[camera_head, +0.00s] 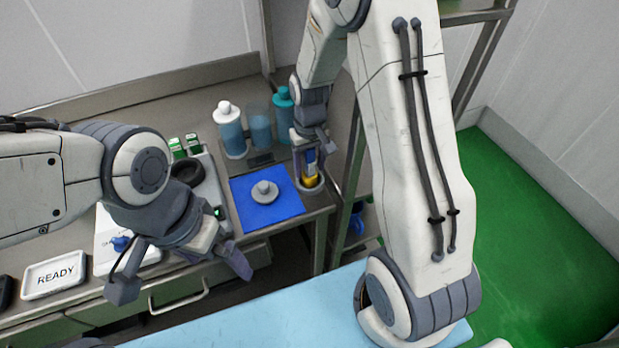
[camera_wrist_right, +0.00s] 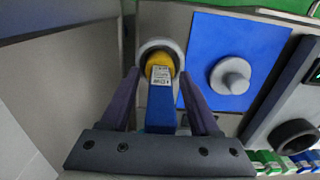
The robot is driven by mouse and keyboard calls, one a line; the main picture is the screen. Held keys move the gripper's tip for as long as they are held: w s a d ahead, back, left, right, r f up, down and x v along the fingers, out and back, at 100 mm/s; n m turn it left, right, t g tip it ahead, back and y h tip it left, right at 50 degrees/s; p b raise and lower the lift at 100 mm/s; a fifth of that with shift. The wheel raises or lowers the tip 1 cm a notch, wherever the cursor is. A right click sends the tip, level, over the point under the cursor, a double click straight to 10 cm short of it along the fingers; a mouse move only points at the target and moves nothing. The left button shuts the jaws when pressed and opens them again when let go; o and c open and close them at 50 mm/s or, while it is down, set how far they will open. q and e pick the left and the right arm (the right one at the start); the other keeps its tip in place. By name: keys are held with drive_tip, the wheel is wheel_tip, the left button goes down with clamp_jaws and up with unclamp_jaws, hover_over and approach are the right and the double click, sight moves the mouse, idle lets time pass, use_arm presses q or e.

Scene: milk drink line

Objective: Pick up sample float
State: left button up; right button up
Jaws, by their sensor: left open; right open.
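What looks like the sample float (camera_head: 309,172) is a blue and yellow piece with a white label, standing in a round grey holder (camera_head: 312,187) at the right end of the bench. In the right wrist view the float (camera_wrist_right: 160,105) lies between the spread fingers of my right gripper (camera_wrist_right: 159,78), its yellow end inside the holder's ring (camera_wrist_right: 143,50). My right gripper (camera_head: 312,153) is open and reaches down over it; contact is not visible. My left gripper (camera_head: 182,276) is open and empty, in front of the bench at the left.
A blue mat (camera_head: 285,202) with a grey knobbed piece (camera_head: 264,190) lies left of the holder. A white-capped bottle (camera_head: 230,130), a clear beaker (camera_head: 259,127) and a teal bottle (camera_head: 283,113) stand behind. A READY sign (camera_head: 55,274) is at the left. A rack post stands close right.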

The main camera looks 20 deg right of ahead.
clamp_jaws()
